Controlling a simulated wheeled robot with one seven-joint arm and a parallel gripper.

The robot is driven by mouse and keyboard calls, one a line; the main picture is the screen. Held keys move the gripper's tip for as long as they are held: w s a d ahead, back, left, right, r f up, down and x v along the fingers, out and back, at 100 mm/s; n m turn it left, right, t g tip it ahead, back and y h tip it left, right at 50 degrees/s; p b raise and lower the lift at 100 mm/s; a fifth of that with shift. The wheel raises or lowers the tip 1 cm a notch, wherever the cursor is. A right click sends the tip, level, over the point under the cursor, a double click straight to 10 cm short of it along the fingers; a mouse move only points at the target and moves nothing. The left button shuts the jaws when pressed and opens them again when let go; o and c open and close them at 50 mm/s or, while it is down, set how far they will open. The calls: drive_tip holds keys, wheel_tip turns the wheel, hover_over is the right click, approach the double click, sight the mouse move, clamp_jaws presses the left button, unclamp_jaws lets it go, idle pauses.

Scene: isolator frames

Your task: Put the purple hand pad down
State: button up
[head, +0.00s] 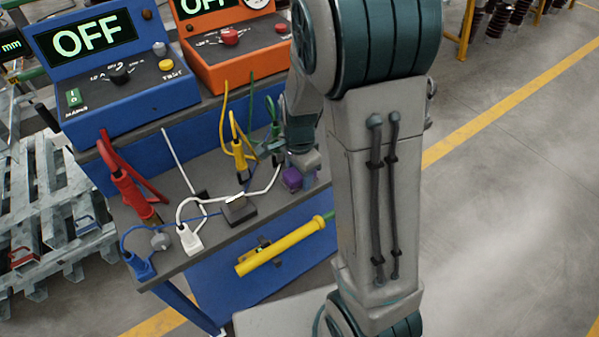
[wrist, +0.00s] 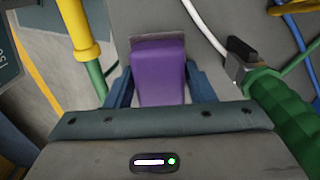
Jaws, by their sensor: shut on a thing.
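The purple hand pad (wrist: 158,78) is between the two fingers of my gripper (wrist: 158,88) in the wrist view. My gripper is shut on it. In the head view the purple pad (head: 292,178) shows at the right end of the grey bench top (head: 185,205), with part of my gripper (head: 300,165) above it. My arm hides some of that side. I cannot tell whether the pad touches the bench top.
A blue control box (head: 110,80) and an orange one (head: 235,55) stand at the back. Red (head: 130,190), yellow (head: 239,160), white (head: 190,238) and blue (head: 140,265) clamps with cables lie on the bench. A green handle (wrist: 285,105) is close right of my gripper. A yellow tube (head: 280,248) is at the front.

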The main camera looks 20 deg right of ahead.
drive_tip(key=shift+s+f, duration=0.35)
drive_tip(key=shift+f, duration=0.2)
drive_tip(key=o, duration=1.3)
drive_tip(key=shift+w+f+b, duration=0.1)
drive_tip(key=shift+f+b, duration=0.05)
drive_tip(key=shift+b, duration=0.2)
wheel_tip(320, 180, up, 14)
drive_tip(key=f+p, duration=0.1)
drive_tip(key=p, duration=0.1)
drive_tip(key=shift+s+r+n+t, duration=0.45)
drive_tip(key=shift+s+r+n, duration=0.4)
drive_tip(key=shift+s+n, duration=1.45)
drive_tip(key=shift+s+r+n+t, duration=0.4)
drive_tip(key=shift+s+r+n, duration=0.4)
drive_tip(key=shift+s+n, duration=1.5)
drive_tip(key=shift+s+r+n+t, duration=0.45)
drive_tip(key=shift+s+r+n, duration=0.4)
drive_tip(key=shift+s+n, duration=1.4)
drive_tip(key=shift+w+r+n, duration=0.1)
drive_tip(key=shift+w+n, duration=0.15)
drive_tip(key=shift+w, duration=0.05)
